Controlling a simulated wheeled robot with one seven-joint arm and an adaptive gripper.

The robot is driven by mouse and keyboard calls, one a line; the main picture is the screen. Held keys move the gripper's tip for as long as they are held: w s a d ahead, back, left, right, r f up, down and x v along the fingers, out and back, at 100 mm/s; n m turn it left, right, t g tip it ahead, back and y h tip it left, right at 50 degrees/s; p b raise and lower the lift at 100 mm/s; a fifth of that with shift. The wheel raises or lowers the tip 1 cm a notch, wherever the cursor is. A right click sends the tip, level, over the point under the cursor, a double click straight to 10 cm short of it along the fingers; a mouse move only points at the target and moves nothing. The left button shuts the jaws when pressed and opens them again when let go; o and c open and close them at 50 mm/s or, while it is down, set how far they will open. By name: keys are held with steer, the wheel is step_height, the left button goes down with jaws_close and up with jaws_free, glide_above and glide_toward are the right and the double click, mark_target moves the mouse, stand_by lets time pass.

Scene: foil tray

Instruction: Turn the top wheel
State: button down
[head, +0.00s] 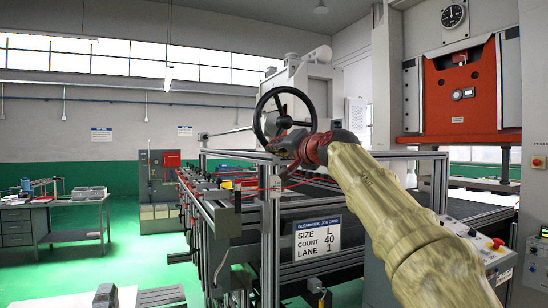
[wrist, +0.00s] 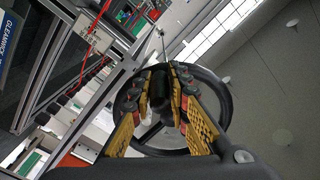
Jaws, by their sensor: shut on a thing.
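The top wheel (head: 256,122) is a black ring with spokes, standing at the top of the metal frame in the head view. It also shows in the wrist view (wrist: 224,96) as a dark ring behind my fingers. My gripper (head: 284,143) reaches it from the lower right in the head view and covers its lower right part. In the wrist view my gripper (wrist: 162,78) has its yellow and black fingers on both sides of a dark part of the wheel, shut on it. The exact contact is partly hidden by the fingers.
An aluminium frame (head: 270,230) stands under the wheel, with a job card sign (head: 318,237) on it. An orange press (head: 460,92) stands at the right, with a control panel (head: 492,255) below. A grey workbench (head: 70,212) is far left. Green floor is open between.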

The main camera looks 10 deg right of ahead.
steer(key=shift+w+d+f+n+b, duration=0.2)
steer(key=shift+f+n+b, duration=0.1)
steer(key=shift+f+b, duration=0.1)
steer(key=shift+r, duration=0.1)
steer(key=c, duration=1.7)
jaws_free()
steer(key=shift+s, duration=0.1)
steer(key=shift+s+r, duration=0.1)
steer(key=shift+r, duration=0.05)
steer(key=shift+s+d, duration=0.2)
steer(key=shift+s, duration=0.2)
steer(key=shift+v, duration=5.45)
